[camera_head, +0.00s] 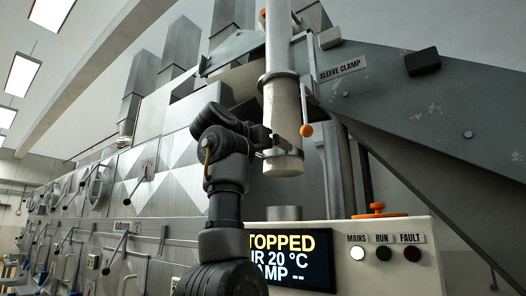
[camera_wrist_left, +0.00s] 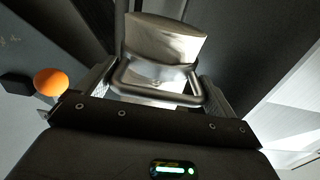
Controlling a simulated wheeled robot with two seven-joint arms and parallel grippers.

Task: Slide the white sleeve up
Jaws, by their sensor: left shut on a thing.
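The white sleeve (camera_head: 286,110) hangs upright around a vertical pipe, with its lower end above a short grey stub (camera_head: 284,213). In the left wrist view the sleeve (camera_wrist_left: 165,35) carries a metal loop handle (camera_wrist_left: 160,92) on its side. My left gripper (camera_head: 266,142) comes from the left near the sleeve's lower end. In the left wrist view my left gripper (camera_wrist_left: 160,88) is shut on this handle. The sleeve clamp ring (camera_head: 278,77) is around the upper part, with an orange-ball lever (camera_head: 306,130) hanging at its right. My right gripper is not in view.
A grey sloping beam (camera_head: 440,105) labelled SLEEVE CLAMP runs to the right. Below stands a cream control panel (camera_head: 400,268) with a display (camera_head: 290,260) reading partly "TOPPED", three lamps and an orange knob (camera_head: 376,210). Metal dryer housings fill the left.

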